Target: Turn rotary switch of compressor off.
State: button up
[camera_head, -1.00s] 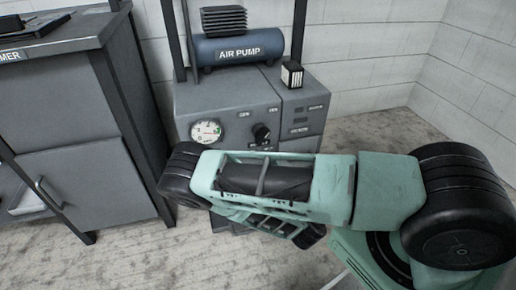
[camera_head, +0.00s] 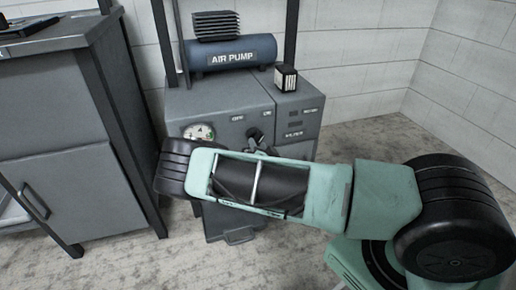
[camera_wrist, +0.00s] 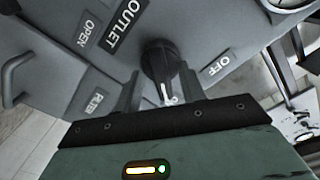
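The compressor is a grey cabinet (camera_head: 225,97) with a blue air pump tank (camera_head: 232,54) on top. Its black rotary switch (camera_head: 254,134) sits on the front panel, right of a round gauge (camera_head: 199,132). In the wrist view the switch (camera_wrist: 160,60) has a white pointer mark, and an OFF label (camera_wrist: 216,66) is to its right. My gripper (camera_wrist: 160,84) is open, with one finger on each side of the switch in the picture. I cannot tell whether the fingers touch it. In the head view my gripper (camera_head: 263,147) is at the switch, partly hidden by my arm.
OUTLET (camera_wrist: 126,24) and OPEN (camera_wrist: 86,32) labels are left of the switch in the wrist view. A small black-and-white box (camera_head: 286,77) stands on the cabinet. A grey cupboard (camera_head: 75,180) is at the left, and bare floor (camera_head: 375,130) lies to the right.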

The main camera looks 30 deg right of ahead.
jog(key=shift+w+d, duration=0.15)
jog(key=shift+w, duration=0.3)
grip_shut()
